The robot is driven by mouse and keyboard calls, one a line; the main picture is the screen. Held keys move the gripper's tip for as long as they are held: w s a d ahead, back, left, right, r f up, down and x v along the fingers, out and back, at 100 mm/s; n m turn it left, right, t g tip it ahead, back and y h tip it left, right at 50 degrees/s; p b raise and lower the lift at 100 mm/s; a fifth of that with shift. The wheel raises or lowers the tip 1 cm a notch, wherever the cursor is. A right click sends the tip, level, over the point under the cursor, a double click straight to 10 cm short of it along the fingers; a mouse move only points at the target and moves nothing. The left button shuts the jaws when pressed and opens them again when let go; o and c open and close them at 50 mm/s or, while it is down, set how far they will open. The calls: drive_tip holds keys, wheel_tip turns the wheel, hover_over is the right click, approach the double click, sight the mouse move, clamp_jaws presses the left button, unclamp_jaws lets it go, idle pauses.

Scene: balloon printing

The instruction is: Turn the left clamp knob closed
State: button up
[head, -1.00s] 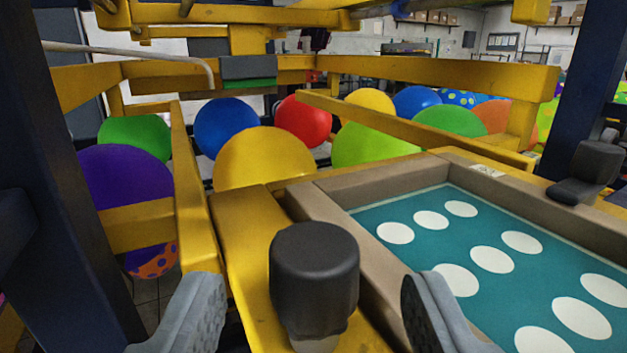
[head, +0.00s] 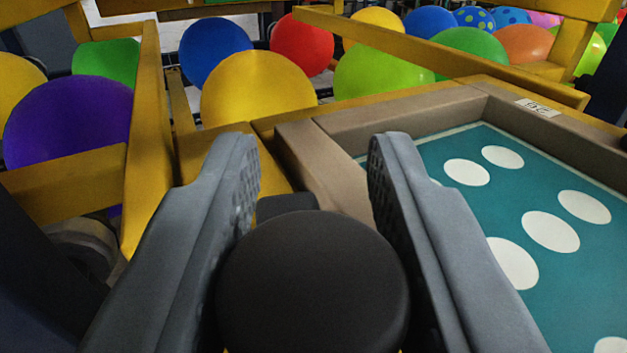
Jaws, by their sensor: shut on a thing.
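The left clamp knob (head: 312,285) is a black, round-topped cylinder, large at the bottom middle in the head view. It sits over the yellow rail beside the printing screen frame. My gripper (head: 310,165) has its two grey fingers on either side of the knob and is shut on it. The fingertips reach past the knob's far side. A small dark part (head: 286,206) shows just behind the knob. The knob's stem and base are hidden below its top.
The teal screen with white dots (head: 470,215) lies to the right in its tan frame (head: 400,110). Yellow machine beams (head: 147,130) stand at left and behind. Several coloured balloons, such as a yellow one (head: 255,85) and a purple one (head: 70,125), lie beyond.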

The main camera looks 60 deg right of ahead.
drive_tip(key=shift+s+m+g+h, duration=0.1)
drive_tip(key=shift+m+g+h, duration=0.4)
drive_tip(key=shift+m+g, duration=0.45)
drive_tip(key=o, duration=1)
drive_tip(key=shift+n+t, duration=0.25)
drive_tip(key=shift+n, duration=0.2)
